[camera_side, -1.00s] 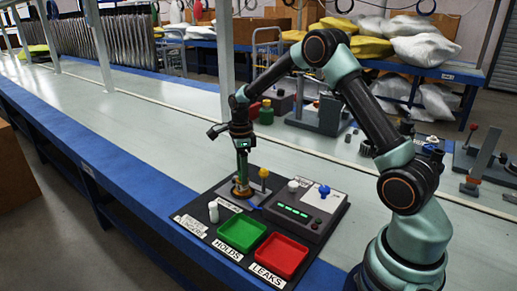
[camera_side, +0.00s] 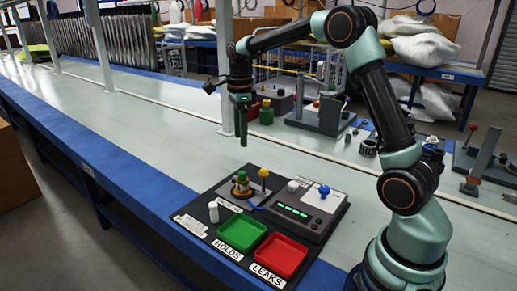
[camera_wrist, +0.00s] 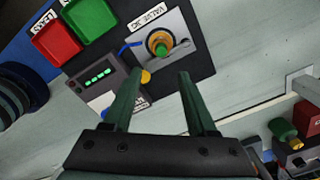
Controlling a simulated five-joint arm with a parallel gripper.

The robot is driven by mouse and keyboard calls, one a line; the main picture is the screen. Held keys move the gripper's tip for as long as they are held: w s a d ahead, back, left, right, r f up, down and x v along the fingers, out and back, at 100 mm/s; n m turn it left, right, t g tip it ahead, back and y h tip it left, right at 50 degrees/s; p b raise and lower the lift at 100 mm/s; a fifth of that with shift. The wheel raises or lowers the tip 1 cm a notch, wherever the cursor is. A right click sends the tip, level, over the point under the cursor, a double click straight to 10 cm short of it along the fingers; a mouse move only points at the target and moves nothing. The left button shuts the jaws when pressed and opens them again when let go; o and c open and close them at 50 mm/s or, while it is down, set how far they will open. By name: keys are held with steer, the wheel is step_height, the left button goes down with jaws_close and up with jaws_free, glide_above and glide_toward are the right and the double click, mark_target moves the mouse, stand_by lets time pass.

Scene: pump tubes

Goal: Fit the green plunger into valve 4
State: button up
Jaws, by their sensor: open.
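The green plunger (camera_side: 242,176) stands in the brass-orange valve body on the grey plate, its green top showing. In the wrist view the green plunger (camera_wrist: 162,48) sits inside the orange ring of the valve (camera_wrist: 153,36). A label beside it begins "VALVE"; I cannot read its number for certain. My gripper (camera_side: 243,143) hangs above the valve, pointing down, clear of the plunger. In the wrist view its fingers (camera_wrist: 160,72) are apart with nothing between them. How deep the plunger sits is hidden.
A yellow-knobbed piece (camera_side: 264,173) stands close to the valve. A white cylinder (camera_side: 213,212), a green tray (camera_side: 242,234), a red tray (camera_side: 281,256) and a grey box with green lights (camera_side: 301,212) share the board. The bench to the left is clear.

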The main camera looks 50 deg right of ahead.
steer(key=s+a+r+n+t, duration=0.2)
steer(key=s+a+n, duration=0.3)
steer(key=s+n, duration=0.4)
steer(key=s+a+r+n+t, duration=0.3)
steer(key=s+a+n, duration=0.3)
steer(key=n, duration=0.9)
steer(key=s, duration=0.3)
steer(key=shift+r+n, duration=0.25)
steer(key=shift+n, duration=0.15)
steer(key=shift+s+a, duration=0.1)
